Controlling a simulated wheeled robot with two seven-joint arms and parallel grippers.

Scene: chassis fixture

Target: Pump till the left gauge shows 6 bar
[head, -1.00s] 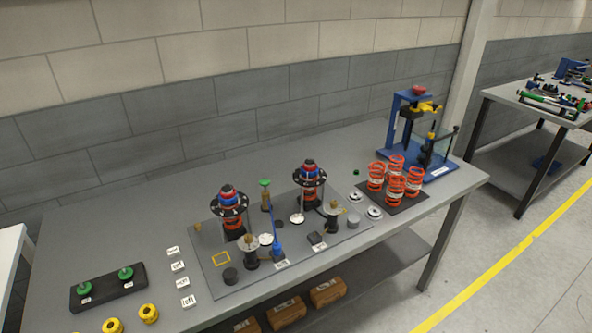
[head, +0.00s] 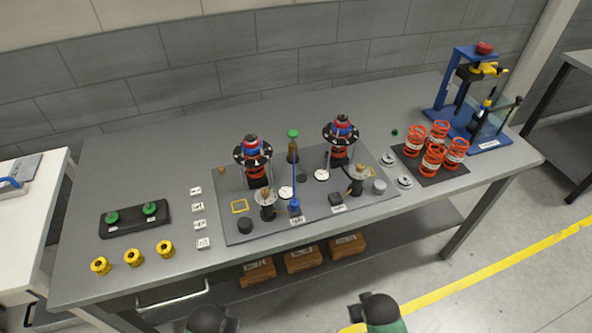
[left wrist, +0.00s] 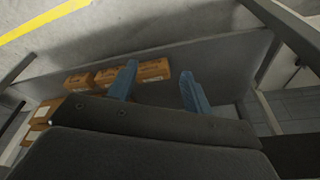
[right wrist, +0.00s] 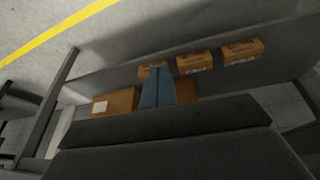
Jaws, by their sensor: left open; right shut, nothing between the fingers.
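The grey fixture plate (head: 355,207) lies on the bench. Two white round gauges, a left one (head: 285,192) and a right one (head: 321,175), lie face up on it; their readings are too small to tell. A blue pump-like part (head: 294,208) with a thin upright blue rod stands between the struts. The left strut (head: 253,150) and right strut (head: 341,131) have black top plates and orange springs. My left gripper (left wrist: 158,82) is open and empty. My right gripper (right wrist: 157,86) is shut and empty. Both are away from the fixture, near the bench's lower shelf.
Several orange springs (head: 433,158) stand on a dark mat at the right, beside a blue press (head: 462,115). Yellow parts (head: 134,258) and a black holder (head: 134,220) lie at the left. Cardboard boxes (head: 304,260) sit on the lower shelf.

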